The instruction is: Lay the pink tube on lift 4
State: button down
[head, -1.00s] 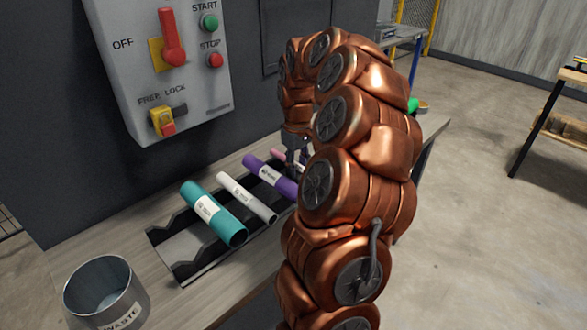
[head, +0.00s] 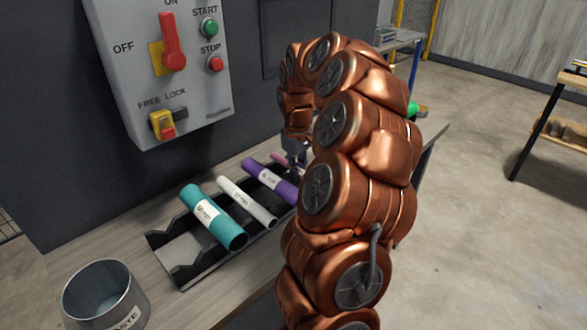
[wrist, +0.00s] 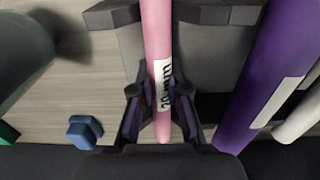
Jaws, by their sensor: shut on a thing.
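The pink tube (wrist: 158,50), with a white label, runs lengthwise between my fingers in the wrist view. My gripper (wrist: 162,105) is shut on it near its labelled end. In the head view my gripper (head: 295,155) points down at the far part of the dark notched rack (head: 180,250). A small bit of the pink tube (head: 279,158) shows there, the rest hidden behind my arm. The purple tube (head: 268,182) lies on the rack beside it and also shows right of my gripper in the wrist view (wrist: 270,70). No lift is identifiable.
A white tube (head: 246,202) and a teal tube (head: 213,218) lie on the rack. A grey waste bin (head: 105,297) stands at the bench's near left. In the wrist view a blue nut-like piece (wrist: 85,131) lies left of my gripper. A control panel (head: 170,70) hangs behind the bench.

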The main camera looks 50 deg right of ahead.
jog(key=shift+r, duration=0.1)
jog(key=shift+r+p, duration=1.1)
jog(key=shift+r, duration=1.85)
